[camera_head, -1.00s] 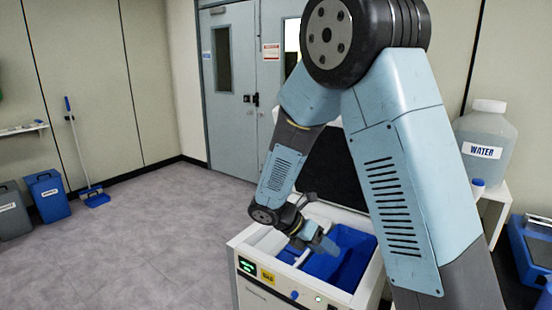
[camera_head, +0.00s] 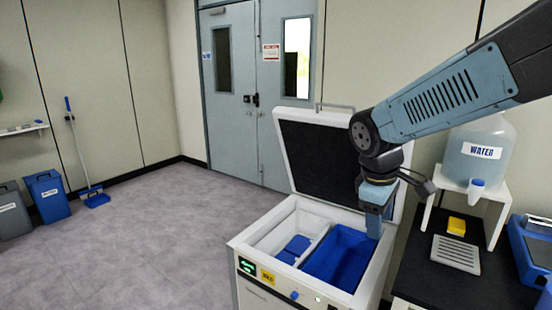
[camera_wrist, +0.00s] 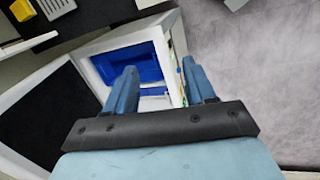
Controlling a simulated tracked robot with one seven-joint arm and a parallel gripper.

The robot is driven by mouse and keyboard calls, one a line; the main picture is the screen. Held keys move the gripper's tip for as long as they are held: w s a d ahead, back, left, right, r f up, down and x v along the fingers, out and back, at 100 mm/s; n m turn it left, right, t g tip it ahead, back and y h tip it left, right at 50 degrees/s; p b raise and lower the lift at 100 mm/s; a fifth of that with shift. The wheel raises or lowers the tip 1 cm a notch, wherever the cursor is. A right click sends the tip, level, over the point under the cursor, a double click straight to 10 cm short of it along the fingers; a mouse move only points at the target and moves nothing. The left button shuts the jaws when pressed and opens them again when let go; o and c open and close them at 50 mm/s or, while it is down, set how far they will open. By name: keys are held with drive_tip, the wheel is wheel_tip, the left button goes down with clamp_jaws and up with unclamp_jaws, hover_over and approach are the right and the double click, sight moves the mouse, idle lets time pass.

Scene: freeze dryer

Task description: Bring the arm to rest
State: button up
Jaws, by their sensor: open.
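My gripper (camera_head: 376,208) hangs with its blue fingers pointing down over the right edge of the freeze dryer (camera_head: 262,282). In the wrist view my gripper (camera_wrist: 163,88) has its two fingers spread apart with nothing between them. The freeze dryer's lid (camera_head: 322,160) stands open. Inside are a blue bin (camera_head: 338,258) on the right and a white compartment (camera_head: 278,236) with a small blue piece (camera_head: 296,247) on the left. The dryer also shows in the wrist view (camera_wrist: 170,55).
A water jug (camera_head: 478,150) stands on a white stand right of my arm. A yellow block (camera_head: 456,226) and a grey slotted tray (camera_head: 455,254) lie on the black counter (camera_head: 440,282). The floor (camera_head: 140,230) left of the dryer is clear.

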drive_tip(key=s+d+r+m+t+y, duration=0.1)
drive_tip(key=s+r+m+t+y, duration=0.1)
drive_tip(key=s+r+m+t, duration=0.2)
drive_tip(key=s+r+m, duration=0.2)
drive_tip(key=s+m, duration=0.2)
drive_tip(key=m, duration=0.1)
drive_tip(key=shift+s+d+r+m, duration=0.3)
drive_tip(key=shift+s+r+m, duration=0.05)
drive_tip(key=shift+m, duration=0.05)
drive_tip(key=shift+c, duration=0.4)
idle(1.0)
